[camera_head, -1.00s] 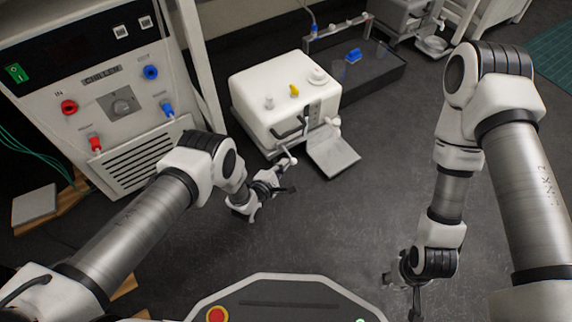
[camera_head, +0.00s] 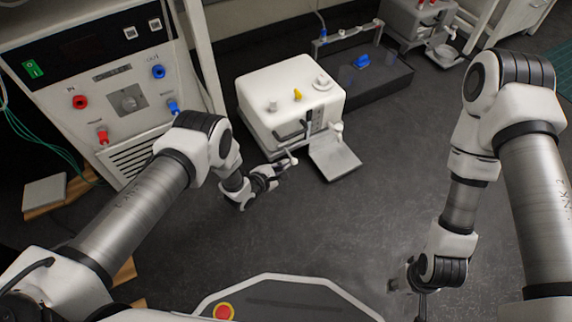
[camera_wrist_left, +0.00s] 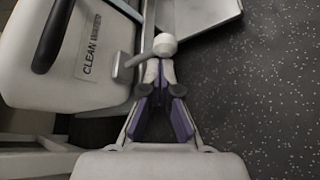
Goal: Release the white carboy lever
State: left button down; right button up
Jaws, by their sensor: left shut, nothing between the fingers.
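The white carboy (camera_head: 289,100) stands on the floor, with a yellow part on its top and a dark handle on its front. Its lever, with a round white knob (camera_head: 293,161), sticks out low at the front. In the left wrist view the knob (camera_wrist_left: 165,44) lies just beyond my left gripper (camera_wrist_left: 161,92), beside the "CLEAN" label. My left gripper (camera_head: 278,169) is shut with nothing held, close to the lever; whether it touches cannot be told. My right gripper (camera_head: 420,296) hangs low at the right, far from the carboy, its fingers mostly hidden.
A grey plate (camera_head: 336,158) juts out in front of the carboy. A white machine with red and blue ports (camera_head: 130,101) stands at the left. A dark tray (camera_head: 385,78) with a blue piece lies behind right. The dark floor between my arms is clear.

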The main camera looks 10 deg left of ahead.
pick_arm(q)
jog(key=shift+w+a+r+p, duration=0.15)
jog(key=shift+r+p, duration=0.25)
jog(key=shift+r, duration=0.65)
jog(key=shift+r+p, duration=0.65)
jog(key=shift+r, duration=0.15)
jog(key=shift+w, duration=0.1)
